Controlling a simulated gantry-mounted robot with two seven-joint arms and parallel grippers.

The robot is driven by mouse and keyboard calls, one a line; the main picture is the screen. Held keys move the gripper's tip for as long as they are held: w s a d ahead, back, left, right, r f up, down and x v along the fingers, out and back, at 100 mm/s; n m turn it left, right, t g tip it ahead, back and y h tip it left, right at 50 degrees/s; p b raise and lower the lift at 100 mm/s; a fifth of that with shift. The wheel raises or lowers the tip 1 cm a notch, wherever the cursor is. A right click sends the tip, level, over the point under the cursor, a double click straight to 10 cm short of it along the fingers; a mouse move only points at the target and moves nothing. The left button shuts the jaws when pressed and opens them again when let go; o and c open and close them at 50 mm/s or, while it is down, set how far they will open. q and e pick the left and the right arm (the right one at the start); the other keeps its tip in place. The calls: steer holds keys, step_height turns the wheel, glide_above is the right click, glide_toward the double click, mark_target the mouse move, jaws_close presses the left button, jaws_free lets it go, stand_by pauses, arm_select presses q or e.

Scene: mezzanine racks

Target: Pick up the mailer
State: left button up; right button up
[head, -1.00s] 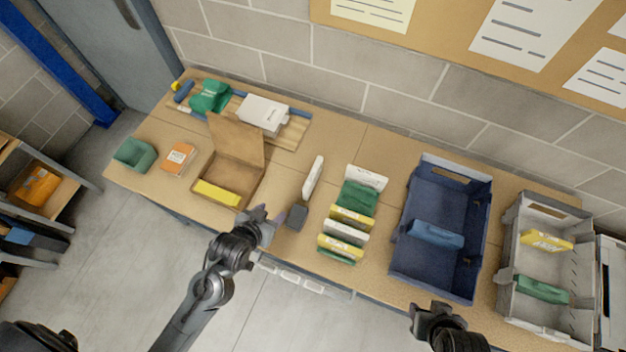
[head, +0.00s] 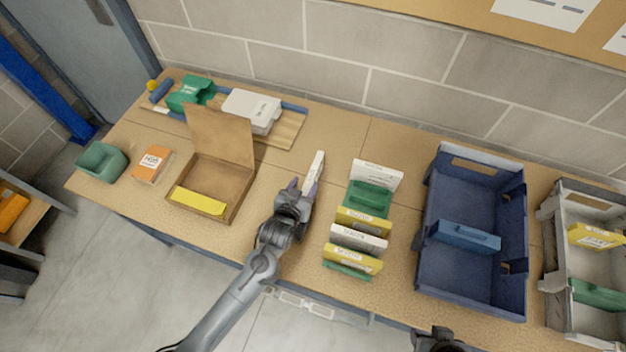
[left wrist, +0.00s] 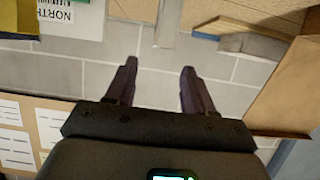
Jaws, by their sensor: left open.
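A thin white packet (head: 316,166), which looks like the mailer, stands on edge on the table between the open cardboard box and the row of packets. My left gripper (head: 302,187) is open at its near end, with the fingertips close to it; I cannot tell whether they touch. In the left wrist view the two dark fingers (left wrist: 158,75) are apart with nothing between their tips. A pale narrow upright thing (left wrist: 168,22) shows just beyond them, perhaps the packet's edge. My right gripper (head: 440,342) shows only partly at the bottom edge; its jaws are unclear.
The cardboard box (head: 239,188) with a yellow packet stands left. A row of upright packets (head: 358,240) is close on the right, then a blue tote (head: 428,268) and a grey tote (head: 554,255). A wooden tray (head: 288,130) lies at the back.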

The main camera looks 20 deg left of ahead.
mark_target(312, 173)
arm_select(q)
steer(key=shift+b+x, duration=0.35)
steer(key=shift+x, duration=3.4)
steer(key=shift+s+f, duration=0.15)
steer(key=shift+f, duration=0.05)
steer(key=shift+c, duration=0.3)
jaws_close()
